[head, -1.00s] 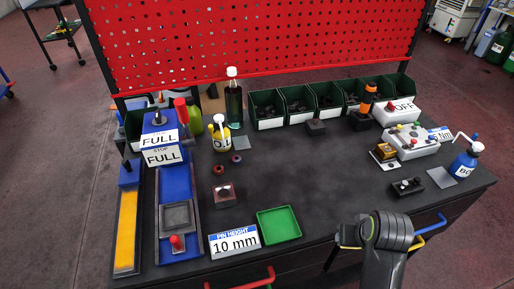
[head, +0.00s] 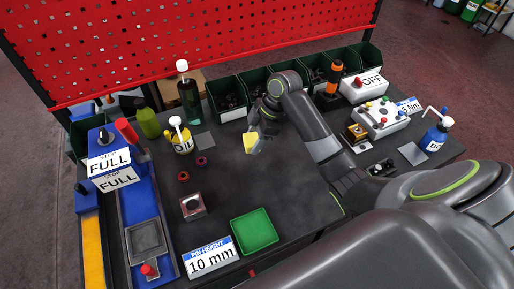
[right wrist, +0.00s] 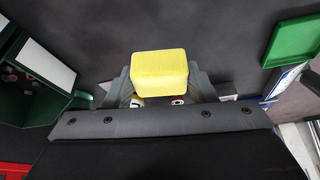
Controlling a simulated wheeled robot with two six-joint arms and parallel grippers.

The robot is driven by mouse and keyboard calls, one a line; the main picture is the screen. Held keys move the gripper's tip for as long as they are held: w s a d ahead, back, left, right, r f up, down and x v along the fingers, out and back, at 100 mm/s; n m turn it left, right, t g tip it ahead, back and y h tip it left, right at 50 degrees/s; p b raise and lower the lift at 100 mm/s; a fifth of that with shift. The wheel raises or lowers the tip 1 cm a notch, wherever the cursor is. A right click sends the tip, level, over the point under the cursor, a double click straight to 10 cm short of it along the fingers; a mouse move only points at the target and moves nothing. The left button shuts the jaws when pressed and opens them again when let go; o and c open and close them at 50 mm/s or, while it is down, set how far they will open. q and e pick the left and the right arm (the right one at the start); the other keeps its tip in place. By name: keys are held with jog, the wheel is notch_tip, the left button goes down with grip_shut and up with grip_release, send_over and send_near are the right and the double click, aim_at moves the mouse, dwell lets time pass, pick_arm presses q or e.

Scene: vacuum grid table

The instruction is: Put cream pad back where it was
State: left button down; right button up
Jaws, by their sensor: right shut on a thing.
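The cream pad shows as a pale yellow block (head: 250,143) between the fingers of my right gripper (head: 256,146). In the right wrist view the pad (right wrist: 159,74) sits across the two grey fingers (right wrist: 160,88), which are shut on it. The right gripper hangs above the middle of the dark table (head: 290,195), right of the yellow-labelled bottle (head: 182,142). The gap between pad and table cannot be told. My left gripper is not in view.
Green bins (head: 228,111) line the back below the red pegboard (head: 200,40). A grey square (head: 204,141) and two rings (head: 202,161) lie left of the gripper. A green tray (head: 254,231) is in front. A white control box (head: 382,119) stands right. The table's centre is clear.

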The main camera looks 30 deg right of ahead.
notch_tip(320, 180, up, 3)
jog(key=w+d+n, duration=0.2)
jog(key=d, duration=0.1)
jog(key=shift+n+g, duration=0.3)
jog(key=shift+g, duration=0.2)
notch_tip(320, 180, down, 9)
jog(key=p, duration=0.2)
jog(key=shift+s+a+r+p, duration=0.1)
jog(key=shift+a+r+p, duration=0.05)
jog(key=shift+p, duration=0.15)
jog(key=shift+f, duration=0.4)
jog(key=shift+f, duration=0.1)
jog(key=o, duration=0.9)
